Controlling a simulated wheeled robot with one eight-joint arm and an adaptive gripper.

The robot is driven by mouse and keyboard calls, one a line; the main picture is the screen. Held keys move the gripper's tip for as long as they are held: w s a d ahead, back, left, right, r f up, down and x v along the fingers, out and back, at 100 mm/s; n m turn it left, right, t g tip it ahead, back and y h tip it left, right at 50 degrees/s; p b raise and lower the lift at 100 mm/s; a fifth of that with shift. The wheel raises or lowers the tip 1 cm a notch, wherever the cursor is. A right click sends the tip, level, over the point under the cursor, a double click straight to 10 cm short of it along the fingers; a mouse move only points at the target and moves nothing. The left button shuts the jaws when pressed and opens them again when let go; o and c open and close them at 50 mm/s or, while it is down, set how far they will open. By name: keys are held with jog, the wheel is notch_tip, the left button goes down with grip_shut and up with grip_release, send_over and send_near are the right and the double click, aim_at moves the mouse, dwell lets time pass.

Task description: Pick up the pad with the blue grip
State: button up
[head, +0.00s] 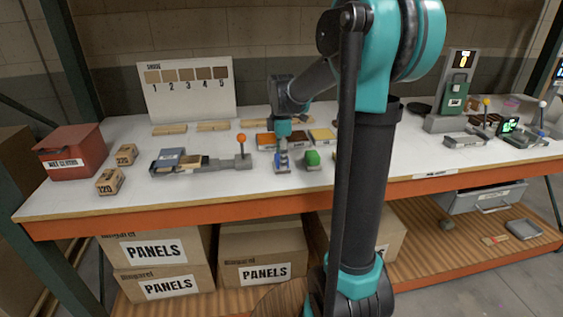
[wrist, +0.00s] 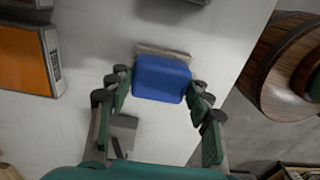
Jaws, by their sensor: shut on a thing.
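The pad with the blue grip (wrist: 161,77) sits between the two green-padded fingers of my gripper (wrist: 160,90) in the wrist view. The fingers are shut on the sides of the blue grip, and a strip of the pad's pale base shows past it. In the head view my gripper (head: 282,150) points down at the bench, with the blue grip (head: 283,160) low between its fingers. I cannot tell whether the pad touches the bench top. A pad with a green grip (head: 312,158) stands just to its right.
A grey fixture with an orange ball knob (head: 241,139) is to the left, with a red box (head: 72,152) farther left. The bench's orange front edge (head: 250,205) is near. A round wooden object (wrist: 285,60) is below.

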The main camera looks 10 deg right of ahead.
notch_tip(320, 180, up, 20)
dwell(0.6)
jog(key=o, duration=0.6)
jog(key=c, duration=0.4)
